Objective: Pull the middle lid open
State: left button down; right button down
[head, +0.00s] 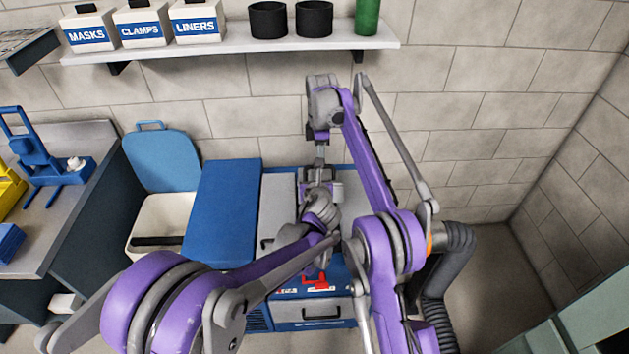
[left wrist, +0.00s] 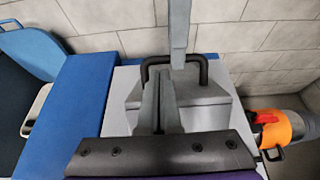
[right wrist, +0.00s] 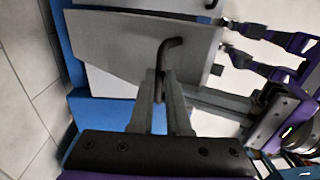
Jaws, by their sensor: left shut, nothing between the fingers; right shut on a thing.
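The grey middle lid (left wrist: 212,118) with its black bar handle (left wrist: 200,62) shows in the left wrist view. In the right wrist view the lid (right wrist: 125,42) is a grey panel and its bent black handle (right wrist: 172,52) rises between my fingers. My right gripper (right wrist: 162,88) is shut on the handle; in the head view it comes down from above at the unit. My left gripper (left wrist: 160,88) is shut and empty, in front of the lid and near the handle. In the head view both grippers overlap and hide much of the lid.
A blue cover (head: 222,212) lies left of the grey top. Further left is a white bin (head: 160,220) with its blue lid raised. A wall shelf (head: 235,47) holds labelled boxes above. A dark hose (head: 447,275) stands at right, with floor beyond it.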

jog(key=shift+w+f, duration=0.15)
jog(key=shift+f, duration=0.1)
pick_arm(q)
jog(key=shift+w+r, duration=0.65)
jog(key=shift+w, duration=0.3)
pick_arm(e)
jog(key=c, duration=0.9)
grip_release()
jog(key=shift+r, duration=0.1)
